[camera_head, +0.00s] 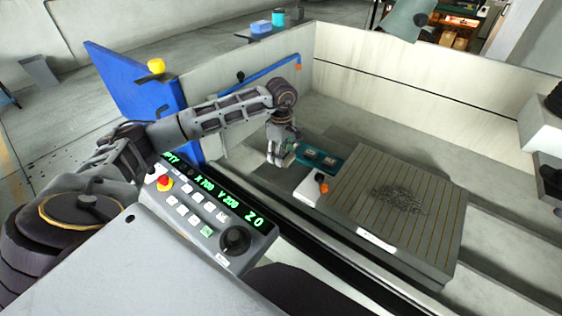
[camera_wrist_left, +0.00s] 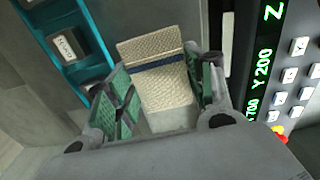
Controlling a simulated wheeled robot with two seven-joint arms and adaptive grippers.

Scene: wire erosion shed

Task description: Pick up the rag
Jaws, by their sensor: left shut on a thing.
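The rag (camera_wrist_left: 160,78) is a beige woven cloth with a dark blue stripe. In the left wrist view it stands between the green-padded fingers of my left gripper (camera_wrist_left: 162,100), which is shut on it. In the head view my left gripper (camera_head: 280,158) points down inside the machine enclosure, beside the teal tray (camera_head: 327,150). The rag is mostly hidden there by the fingers. Whether it still touches the surface below cannot be told. My right gripper is not in view.
A slatted grey block (camera_head: 400,205) with a dark scribble-like heap stands to the right of the gripper. The control panel (camera_head: 205,205) and blue door (camera_head: 135,85) flank my left arm. Pale walls enclose the back.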

